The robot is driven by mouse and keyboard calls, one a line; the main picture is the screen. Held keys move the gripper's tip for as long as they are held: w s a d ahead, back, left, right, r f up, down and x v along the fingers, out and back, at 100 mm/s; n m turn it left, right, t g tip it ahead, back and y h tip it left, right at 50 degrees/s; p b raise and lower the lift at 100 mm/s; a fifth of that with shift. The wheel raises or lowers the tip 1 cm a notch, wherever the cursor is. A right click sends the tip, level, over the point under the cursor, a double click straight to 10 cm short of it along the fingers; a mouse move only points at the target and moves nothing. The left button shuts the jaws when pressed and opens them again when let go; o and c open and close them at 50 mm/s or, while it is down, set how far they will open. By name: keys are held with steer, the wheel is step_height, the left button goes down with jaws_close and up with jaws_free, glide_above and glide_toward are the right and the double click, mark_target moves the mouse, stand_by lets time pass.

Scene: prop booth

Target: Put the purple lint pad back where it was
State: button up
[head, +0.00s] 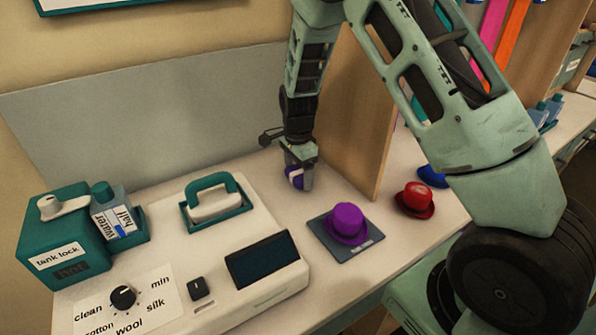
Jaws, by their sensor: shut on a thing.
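The purple lint pad (294,176), with a white band or face, is between the fingers of my gripper (301,178). My gripper is shut on it and points down over the back of the counter, just left of the wooden divider. The fingers partly hide the pad. I cannot tell whether the pad touches the counter.
A purple hat (346,222) sits on a dark mat (322,238) in front of my gripper. A red hat (415,199) and a blue hat (432,176) are to the right. The steamer console (235,240) with teal handle (222,182) and tank (65,235) fills the left. The wooden divider (352,110) stands close right.

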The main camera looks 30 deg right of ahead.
steer(key=o, duration=0.9)
steer(key=shift+f, duration=0.1)
